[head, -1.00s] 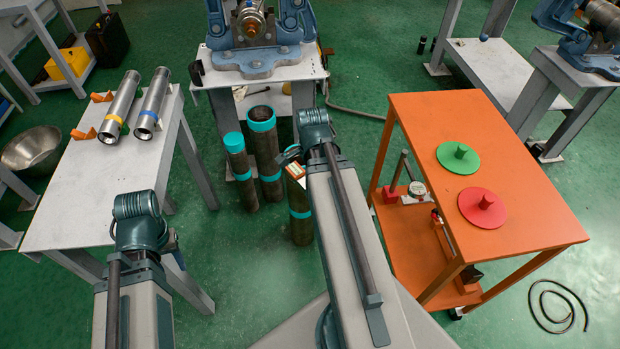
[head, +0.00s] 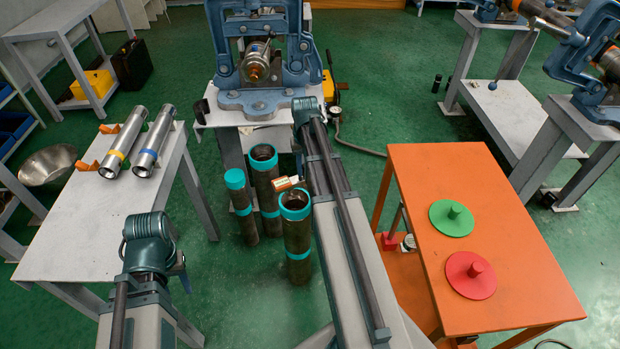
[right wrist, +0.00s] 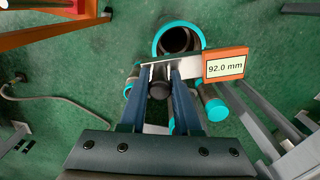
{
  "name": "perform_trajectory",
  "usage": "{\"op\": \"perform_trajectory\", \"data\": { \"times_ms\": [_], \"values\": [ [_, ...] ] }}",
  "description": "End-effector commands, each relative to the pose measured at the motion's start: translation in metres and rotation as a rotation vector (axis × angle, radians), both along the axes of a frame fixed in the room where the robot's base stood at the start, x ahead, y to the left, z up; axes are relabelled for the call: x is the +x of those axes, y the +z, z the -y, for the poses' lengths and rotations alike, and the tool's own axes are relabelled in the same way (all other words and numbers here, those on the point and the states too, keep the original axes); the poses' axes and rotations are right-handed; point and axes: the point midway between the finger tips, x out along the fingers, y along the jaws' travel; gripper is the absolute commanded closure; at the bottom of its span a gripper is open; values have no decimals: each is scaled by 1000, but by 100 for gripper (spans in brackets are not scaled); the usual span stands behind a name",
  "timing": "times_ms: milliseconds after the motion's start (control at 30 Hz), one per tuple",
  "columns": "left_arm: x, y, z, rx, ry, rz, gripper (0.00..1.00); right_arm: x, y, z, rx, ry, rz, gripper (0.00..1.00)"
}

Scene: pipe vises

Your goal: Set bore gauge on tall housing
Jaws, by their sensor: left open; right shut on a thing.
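The bore gauge (head: 286,183) is an orange block with a pale display; in the right wrist view (right wrist: 224,65) it reads 92.0 mm. My right gripper (right wrist: 158,78) is shut on its dark handle. The head view shows the gauge just behind the rim of the front pipe housing (head: 297,240), apparently above it. Another open pipe housing (head: 265,185) stands behind, and a narrower teal-topped one (head: 240,205) to the left. I cannot tell which is the tall housing. A teal rim (right wrist: 178,25) lies beyond my right fingertips. My left gripper (head: 183,275) is open, mostly hidden by its arm.
A grey table (head: 85,225) at left holds two steel cylinders (head: 150,145). An orange cart (head: 520,270) at right carries a green disc (head: 452,218) and a red disc (head: 470,275). A blue vise (head: 258,100) stands on a bench behind the pipes.

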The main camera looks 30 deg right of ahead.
Motion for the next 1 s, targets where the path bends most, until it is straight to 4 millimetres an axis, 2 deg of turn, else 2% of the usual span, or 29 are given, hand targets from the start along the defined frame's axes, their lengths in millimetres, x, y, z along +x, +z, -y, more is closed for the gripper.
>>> {"op": "perform_trajectory", "data": {
  "times_ms": [133, 567, 1000],
  "values": [
    [0, 2, 0, 0, 0, 0, 50, 8, 2, 2, 1, 74, 0, 100],
    [0, -5, 0, 0, 0, 0, 50, 9, -5, 2, 0, 90, 0, 100],
    [0, -43, 0, 0, 0, 0, 50, 9, -43, 2, 0, 89, 0, 100]
  ]
}}
